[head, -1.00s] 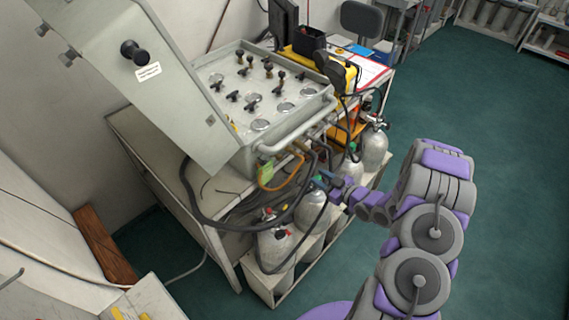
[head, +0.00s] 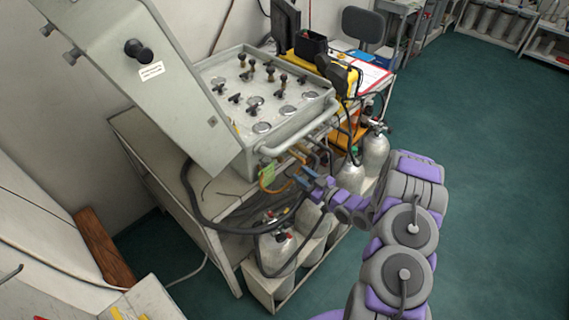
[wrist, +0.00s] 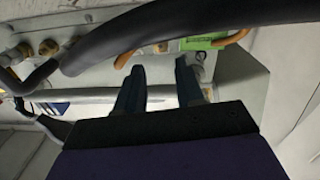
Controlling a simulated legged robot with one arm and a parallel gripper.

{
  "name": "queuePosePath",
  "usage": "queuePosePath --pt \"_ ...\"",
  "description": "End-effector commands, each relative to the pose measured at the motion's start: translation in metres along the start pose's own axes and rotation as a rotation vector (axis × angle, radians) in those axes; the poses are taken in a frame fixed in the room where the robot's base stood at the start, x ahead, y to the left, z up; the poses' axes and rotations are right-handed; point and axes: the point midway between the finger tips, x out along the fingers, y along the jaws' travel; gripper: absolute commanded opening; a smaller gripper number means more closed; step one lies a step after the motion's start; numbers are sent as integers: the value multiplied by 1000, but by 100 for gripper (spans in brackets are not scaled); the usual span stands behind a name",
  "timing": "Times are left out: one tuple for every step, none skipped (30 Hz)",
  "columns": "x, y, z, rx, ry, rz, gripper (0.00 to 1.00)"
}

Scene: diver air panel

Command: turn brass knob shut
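My gripper (head: 300,175) is at the front of the grey air panel (head: 245,162), below its front rail and among hoses. In the wrist view its two blue-grey fingers (wrist: 159,66) are apart with nothing between them. Brass fittings show on the panel face in the wrist view, one (wrist: 48,47) at upper left and another (wrist: 160,47) just beyond the fingertips, partly hidden by a black hose (wrist: 150,30). I cannot tell which of these is the brass knob. The head view shows small brass-coloured parts near the gripper, too small to make out.
A pale rail (wrist: 85,93) runs left of the fingers. A green tag (head: 268,173) and orange hose hang beside the gripper. Gas cylinders (head: 277,250) stand below. The panel's raised lid (head: 140,85) is at left. Green floor (head: 480,150) is clear at right.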

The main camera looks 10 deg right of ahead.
Motion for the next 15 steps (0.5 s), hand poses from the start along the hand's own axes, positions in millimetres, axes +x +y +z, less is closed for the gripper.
queuePosePath --pt "9 -1 0 -1 2 -2 37" --pt "14 -1 0 -1 2 -2 37" --pt "20 -1 0 0 2 -2 37" --pt "24 -2 0 0 3 -3 37" --pt "29 -2 0 0 3 -2 37" --pt "36 -2 0 1 3 -3 37" --pt "40 -2 0 1 3 -3 37" --pt "45 -2 0 1 3 -4 37" --pt "51 -1 0 0 3 -2 37" --pt "56 -1 0 -1 3 -2 37" --pt "60 -1 0 -1 3 -1 37" --pt "65 -1 0 0 3 -2 37" --pt "69 -1 0 -1 2 -2 37" --pt "73 -1 1 -1 1 -1 37" --pt "77 -1 1 -1 1 -1 37"
